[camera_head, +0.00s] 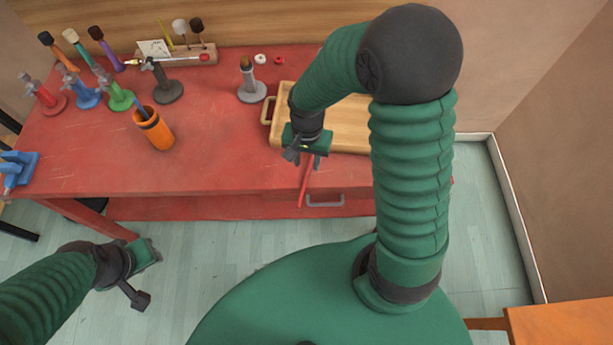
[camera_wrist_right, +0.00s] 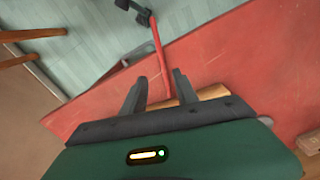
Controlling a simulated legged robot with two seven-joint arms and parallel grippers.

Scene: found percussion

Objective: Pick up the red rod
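The red rod (camera_head: 304,186) is thin and points past the table's front edge in the head view. My right gripper (camera_head: 304,157) is at its far end, near the front of the tray. In the right wrist view the rod (camera_wrist_right: 158,45) runs from the top down to between the two dark fingers of my right gripper (camera_wrist_right: 158,90). The fingers stand apart, with a gap beside the rod. Whether the rod rests on anything is not clear. My left gripper (camera_head: 142,272) is low at the left, away from the table; its finger gap is not clear.
The red table (camera_head: 215,130) carries a wooden tray (camera_head: 345,130) partly behind my right arm. An orange cup (camera_head: 155,130), a grey stand (camera_head: 251,92) and several coloured stands are at the left. A drawer handle (camera_head: 325,202) is on the table front.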

